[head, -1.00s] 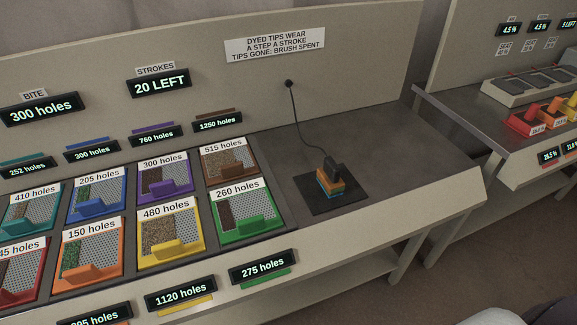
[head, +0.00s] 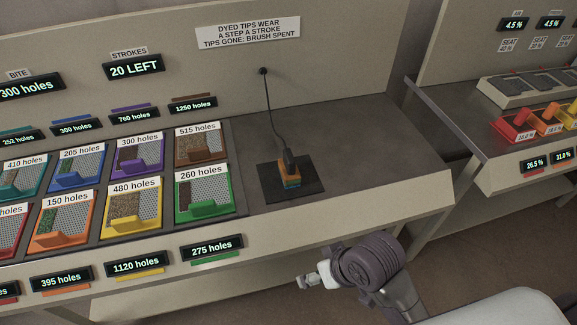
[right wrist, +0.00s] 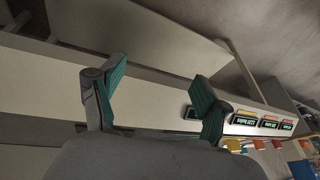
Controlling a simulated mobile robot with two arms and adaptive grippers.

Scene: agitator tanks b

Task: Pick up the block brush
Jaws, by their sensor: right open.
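The block brush (head: 289,170) stands on a black mat (head: 308,184) on the grey bench top. It has a dark grip on top, an orange body and a teal lower band. A black cord runs from its top to the back panel. My right gripper (head: 308,282) is in front of the bench, below its front edge and apart from the brush. In the right wrist view my right gripper (right wrist: 158,95) has its two fingers spread with nothing between them. The brush does not show there. My left gripper is not in view.
Several coloured trays, such as the green one (head: 204,194), fill the bench left of the mat. Displays line the sloped front edge. The bench top (head: 370,150) right of the mat is clear. A second bench (head: 470,135) with coloured blocks stands at the right.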

